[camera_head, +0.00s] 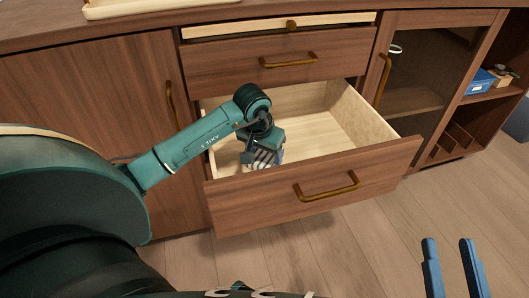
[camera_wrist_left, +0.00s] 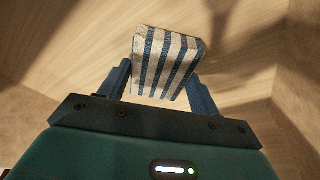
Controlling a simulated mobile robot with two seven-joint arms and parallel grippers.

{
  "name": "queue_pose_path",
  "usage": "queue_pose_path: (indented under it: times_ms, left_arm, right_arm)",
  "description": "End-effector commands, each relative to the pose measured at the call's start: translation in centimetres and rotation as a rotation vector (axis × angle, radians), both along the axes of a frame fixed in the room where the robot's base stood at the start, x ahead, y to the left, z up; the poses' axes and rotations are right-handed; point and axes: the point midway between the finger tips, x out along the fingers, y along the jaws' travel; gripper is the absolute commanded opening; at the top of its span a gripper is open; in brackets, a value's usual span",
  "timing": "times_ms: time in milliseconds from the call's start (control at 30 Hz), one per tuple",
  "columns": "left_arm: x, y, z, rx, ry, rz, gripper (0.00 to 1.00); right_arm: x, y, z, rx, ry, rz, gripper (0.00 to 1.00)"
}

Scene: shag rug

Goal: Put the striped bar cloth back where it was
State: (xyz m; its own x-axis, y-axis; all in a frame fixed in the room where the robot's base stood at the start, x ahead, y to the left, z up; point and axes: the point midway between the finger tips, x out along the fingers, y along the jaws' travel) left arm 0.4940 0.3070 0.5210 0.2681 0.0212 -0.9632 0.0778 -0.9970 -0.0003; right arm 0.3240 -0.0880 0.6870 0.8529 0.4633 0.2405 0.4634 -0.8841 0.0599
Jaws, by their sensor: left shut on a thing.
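The striped bar cloth (camera_wrist_left: 165,62) is a folded block with blue and off-white stripes. It sits between the fingers of my left gripper (camera_wrist_left: 163,90), which is shut on it. In the head view the left gripper (camera_head: 262,158) reaches down inside the open lower drawer (camera_head: 310,184), at its left side, with part of the cloth (camera_head: 264,157) showing below it. I cannot tell whether the cloth touches the drawer floor. My right gripper (camera_head: 454,268) is at the bottom right, outside the drawer, its two blue fingers apart and nothing between them.
The drawer's pale floor (camera_head: 325,130) is otherwise bare. A glass-door cabinet (camera_head: 425,70) and a shelf with a blue box (camera_head: 477,82) stand right. A wooden tray (camera_head: 160,7) lies on top.

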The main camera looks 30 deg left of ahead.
Motion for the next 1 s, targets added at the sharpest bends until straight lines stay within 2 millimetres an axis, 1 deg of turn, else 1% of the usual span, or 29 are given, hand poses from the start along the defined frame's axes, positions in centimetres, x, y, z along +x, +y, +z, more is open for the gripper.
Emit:
queue_pose_path:
  times_ms: [133,167,400,633,733,867,1000]
  left_arm:
    - [0.0,0.0,-0.5,0.000,0.001,0.000,0.45]
    - [0.0,0.0,-0.3,0.000,0.001,0.000,0.65]
    - [0.0,0.0,-0.3,0.000,0.001,0.000,0.85]
    - [0.0,0.0,-0.2,-0.001,0.000,0.000,0.85]
    - [0.0,0.0,0.3,-0.001,-0.001,0.000,0.85]
    - [-0.5,0.1,2.4,0.004,-0.003,-0.001,0.85]
    - [-1.3,0.0,5.5,0.004,-0.005,0.000,0.85]
  right_arm:
    - [-0.1,0.0,-0.3,-0.004,-0.008,0.001,0.36]
    - [0.0,0.0,-0.1,-0.005,-0.013,0.001,0.36]
    - [0.0,0.0,-0.2,-0.005,-0.015,0.001,0.36]
    - [0.1,0.0,-0.2,-0.006,-0.012,0.000,0.36]
    - [0.1,0.0,0.0,-0.005,-0.003,-0.001,0.36]
    - [0.2,0.0,0.3,-0.016,0.007,-0.011,0.36]
    - [0.2,-0.3,0.6,-0.039,0.005,-0.028,0.36]
